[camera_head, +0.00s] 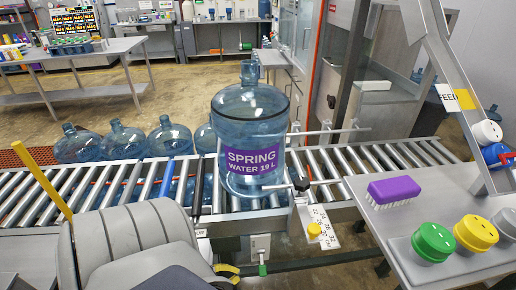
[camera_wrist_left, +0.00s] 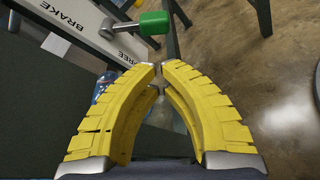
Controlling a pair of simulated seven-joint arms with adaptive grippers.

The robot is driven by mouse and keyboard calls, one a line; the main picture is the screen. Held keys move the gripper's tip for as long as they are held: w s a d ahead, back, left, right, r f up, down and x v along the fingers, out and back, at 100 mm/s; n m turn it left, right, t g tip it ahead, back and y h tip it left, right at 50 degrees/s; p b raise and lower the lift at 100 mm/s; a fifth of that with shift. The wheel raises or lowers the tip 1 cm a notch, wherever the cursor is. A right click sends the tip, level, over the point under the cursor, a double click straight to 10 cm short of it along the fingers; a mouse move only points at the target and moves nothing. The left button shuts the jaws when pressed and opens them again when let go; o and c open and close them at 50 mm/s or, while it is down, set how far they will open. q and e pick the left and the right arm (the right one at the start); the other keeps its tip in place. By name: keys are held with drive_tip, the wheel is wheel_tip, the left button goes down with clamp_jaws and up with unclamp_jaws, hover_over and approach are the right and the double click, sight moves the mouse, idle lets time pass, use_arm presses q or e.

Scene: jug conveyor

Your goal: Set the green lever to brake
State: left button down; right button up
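The green lever has a metal arm and a green knob (camera_wrist_left: 154,22), seen at the top of the left wrist view. Its arm starts on a pale plate (camera_wrist_left: 85,30) marked BRAKE at the upper left, with a second word, apparently FREE, nearer the fingers. The lever points sideways off the plate, toward the right. In the head view the green knob (camera_head: 262,270) hangs below a white plate (camera_head: 260,246). My left gripper (camera_wrist_left: 160,66) has its yellow fingertips together, with nothing seen between them, just short of the knob. It shows in the head view (camera_head: 228,269), left of the knob. My right gripper is not in view.
A blue jug (camera_head: 250,108) labelled SPRING WATER 19 L stands upright on the roller conveyor (camera_head: 350,158) above the lever. Several jugs stand behind at left. A right-hand bench holds a purple brush (camera_head: 394,189), a green button (camera_head: 433,241) and a yellow button (camera_head: 476,232).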

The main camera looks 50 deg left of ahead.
sight(262, 266)
use_arm(q)
drive_tip(key=x, duration=1)
idle(0.3)
drive_tip(key=shift+s, duration=0.1)
